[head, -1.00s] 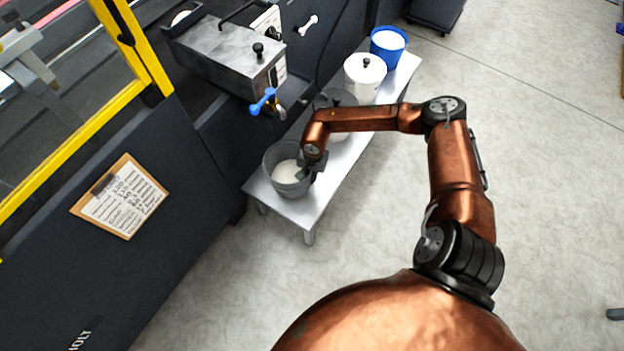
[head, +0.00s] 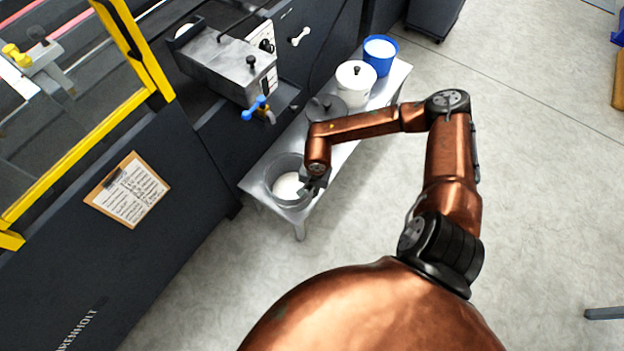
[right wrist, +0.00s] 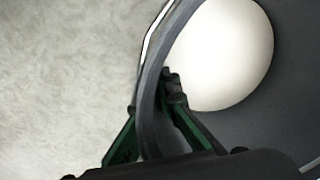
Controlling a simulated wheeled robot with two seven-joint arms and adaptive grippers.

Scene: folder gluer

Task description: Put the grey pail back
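The grey pail (head: 271,180), with white stuff inside, is at the near end of the low bench (head: 252,180). In the head view I cannot tell whether it rests on the bench or hangs just above it. My right gripper (head: 316,185) is at the pail's right rim. In the right wrist view its fingers (right wrist: 152,110) sit on either side of the pail's wall (right wrist: 150,75) and look shut on it. The white contents (right wrist: 228,55) show inside the pail there. My left gripper is not in view.
On the bench behind are a grey lidded pot (head: 326,106), a white lidded pot (head: 355,82) and a blue pail (head: 380,54). The glue tank (head: 225,65) with a blue-handled tap (head: 254,108) overhangs beside the bench. A clipboard (head: 128,190) hangs on the machine.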

